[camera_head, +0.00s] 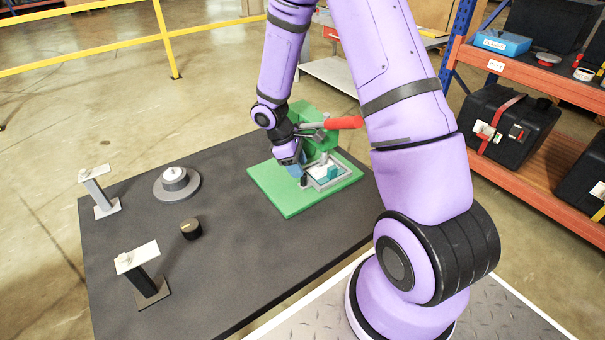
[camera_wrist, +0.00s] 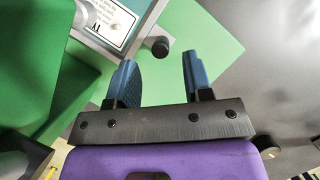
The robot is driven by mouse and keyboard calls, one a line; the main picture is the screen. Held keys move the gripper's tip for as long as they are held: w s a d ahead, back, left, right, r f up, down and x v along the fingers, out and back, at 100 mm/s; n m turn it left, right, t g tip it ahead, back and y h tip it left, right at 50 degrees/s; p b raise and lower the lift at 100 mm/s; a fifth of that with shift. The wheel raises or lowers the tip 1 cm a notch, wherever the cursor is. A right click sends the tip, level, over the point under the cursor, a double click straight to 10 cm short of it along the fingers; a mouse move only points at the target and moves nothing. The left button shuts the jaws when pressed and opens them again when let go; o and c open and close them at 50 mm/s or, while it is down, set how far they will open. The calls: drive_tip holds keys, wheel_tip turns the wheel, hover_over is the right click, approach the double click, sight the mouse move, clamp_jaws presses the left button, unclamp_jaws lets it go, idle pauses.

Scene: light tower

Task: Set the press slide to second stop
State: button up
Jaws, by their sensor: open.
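The green press (camera_head: 312,117) stands on a green base plate (camera_head: 277,195) near the table's back right, with a red-handled lever (camera_head: 343,123) sticking out to the right. A grey frame with a white label (camera_head: 326,173) sits on the base; it shows at the top left in the wrist view (camera_wrist: 112,22). A small black knob (camera_head: 304,182) stands at its left side. My gripper (camera_head: 296,168) is just above the plate. In the wrist view its blue fingers (camera_wrist: 158,68) are apart, with the black knob (camera_wrist: 160,46) showing between and beyond their tips. I cannot tell the slide's stop position.
On the dark table (camera_head: 240,240) stand a round grey piece (camera_head: 176,184), a black cylinder (camera_head: 191,229) and two small stands (camera_head: 100,192) (camera_head: 142,273). The table's front middle is clear. An orange shelf (camera_head: 540,85) stands at right.

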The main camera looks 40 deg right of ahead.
drive_tip(key=v, duration=0.7)
drive_tip(key=shift+r, duration=0.25)
drive_tip(key=shift+w, duration=0.1)
drive_tip(key=shift+c, duration=0.4)
